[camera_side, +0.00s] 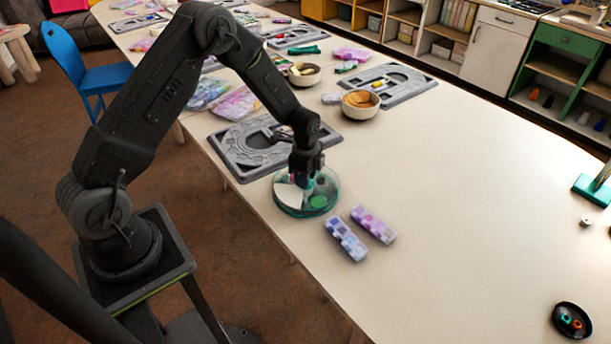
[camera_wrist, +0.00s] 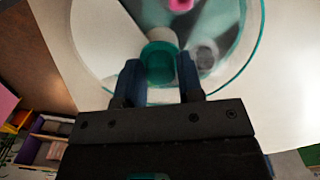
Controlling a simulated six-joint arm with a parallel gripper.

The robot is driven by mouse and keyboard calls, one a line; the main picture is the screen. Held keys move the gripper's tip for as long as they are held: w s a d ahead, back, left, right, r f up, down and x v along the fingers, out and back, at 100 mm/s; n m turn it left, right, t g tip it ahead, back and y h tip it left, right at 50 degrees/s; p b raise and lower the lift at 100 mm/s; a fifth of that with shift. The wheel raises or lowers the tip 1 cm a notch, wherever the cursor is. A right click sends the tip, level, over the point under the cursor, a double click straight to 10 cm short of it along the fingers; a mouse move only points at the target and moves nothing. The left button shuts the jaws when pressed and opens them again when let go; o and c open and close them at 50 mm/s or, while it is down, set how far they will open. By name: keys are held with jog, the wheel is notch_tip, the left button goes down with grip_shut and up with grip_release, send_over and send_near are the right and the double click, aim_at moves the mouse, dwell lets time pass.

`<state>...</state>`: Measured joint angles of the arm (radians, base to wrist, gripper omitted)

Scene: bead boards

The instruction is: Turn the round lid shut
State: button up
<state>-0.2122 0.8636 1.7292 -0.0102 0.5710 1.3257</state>
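A round, clear container with a teal rim (camera_side: 331,203) stands near the table's front edge in the side view. Its round lid shows in the wrist view, with a teal rim (camera_wrist: 263,35) and clear and white parts. A teal cylindrical piece (camera_wrist: 160,64) stands up near the middle of that view. My gripper (camera_side: 308,176) points down over the container. In the wrist view its two blue fingers (camera_wrist: 161,80) stand on either side of the teal piece. I cannot tell whether they press on it. The lid's seat is hidden.
Two bead boxes, one bluish (camera_side: 346,240) and one pink (camera_side: 374,224), lie close to the right of the container. A grey bead board (camera_side: 233,160) lies behind it. A small black dish (camera_side: 572,320) is far right. The table between is clear.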

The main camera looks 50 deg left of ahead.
jog(key=o, duration=0.4)
jog(key=shift+c, duration=0.2)
notch_tip(320, 180, up, 14)
jog(key=shift+w+a, duration=0.1)
dwell(0.4)
